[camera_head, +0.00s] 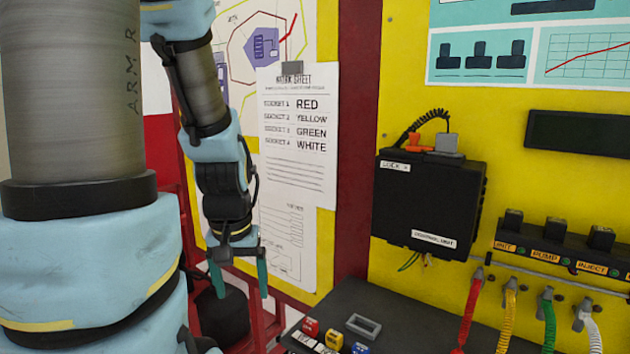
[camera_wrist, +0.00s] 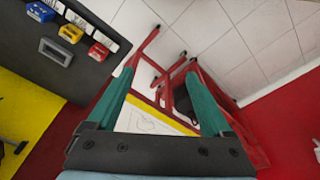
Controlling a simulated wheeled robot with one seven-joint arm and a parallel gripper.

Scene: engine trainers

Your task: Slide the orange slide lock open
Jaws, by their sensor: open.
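The orange slide lock (camera_head: 416,141) sits on top of the black control unit box (camera_head: 428,205), which is fixed to the yellow panel. A grey connector block (camera_head: 446,144) with a coiled black cable is right beside it. My gripper (camera_head: 238,279) hangs to the left of the box and lower than it, pointing down, well apart from it. Its green fingers are spread and empty; they also show in the wrist view (camera_wrist: 160,105). The slide lock is not in the wrist view.
A dark shelf (camera_head: 400,325) below the box holds small red, yellow and blue blocks and a grey frame (camera_head: 363,326). Coloured coiled cables (camera_head: 509,318) hang at the right. A red rack (camera_head: 262,325) stands under my gripper. A work sheet (camera_head: 297,135) hangs behind my arm.

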